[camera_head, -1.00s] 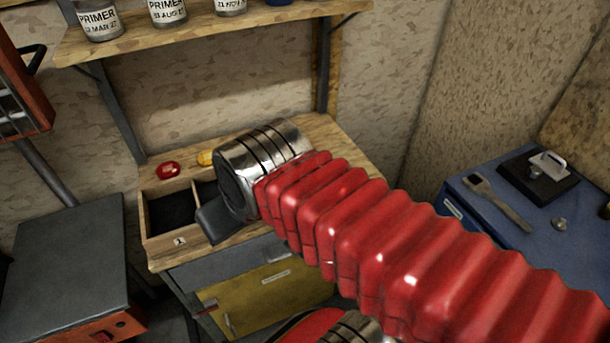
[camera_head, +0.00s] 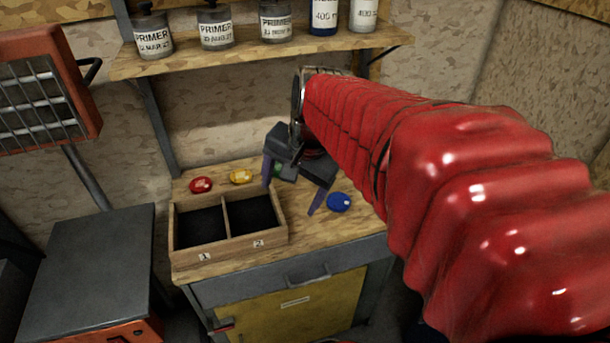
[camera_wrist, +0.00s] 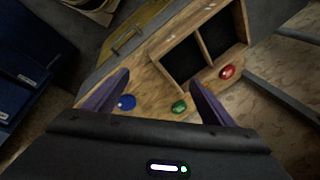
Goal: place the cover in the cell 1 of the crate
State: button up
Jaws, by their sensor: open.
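The wooden crate (camera_head: 228,252) stands on the bench with two dark, empty cells. Cell 1 (camera_head: 200,229) is the left one in the head view. Small round coloured pieces lie by it: red (camera_head: 201,185) and yellow (camera_head: 240,177) behind, blue (camera_head: 339,202) to the right, and green (camera_head: 278,170), partly hidden by my gripper. I cannot tell which is the cover. My gripper (camera_head: 291,190) is open and empty above the bench, right of the crate. In the wrist view its fingers (camera_wrist: 159,80) spread around the blue (camera_wrist: 127,102) and green (camera_wrist: 179,107) pieces, still apart from them.
A shelf (camera_head: 260,52) with several jars and bottles hangs above the bench. A red heater (camera_head: 45,95) and a dark-topped cabinet (camera_head: 90,255) stand to the left. Free bench top (camera_head: 325,235) lies right of the crate.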

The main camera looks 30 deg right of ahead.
jog(key=w+d+f+m+y, duration=0.1)
jog(key=d+f+m, duration=0.2)
jog(key=d+m, duration=0.5)
jog(key=w+d+f+m+y, duration=0.1)
jog(key=d+f+m, duration=0.3)
jog(key=d, duration=1.2)
jog(key=m, duration=0.4)
jog(key=shift+w+d+f+m, duration=0.2)
jog(key=shift+w+d+m, duration=0.2)
send_over(340, 200)
jog(key=s+d, duration=0.2)
jog(key=shift+s+a+f, duration=0.1)
jog(key=shift+f, duration=1.9)
jog(key=shift+s+a+f, duration=0.1)
jog(key=shift+f, duration=1.9)
jog(key=shift+x, duration=2.6)
jog(key=shift+a, duration=0.1)
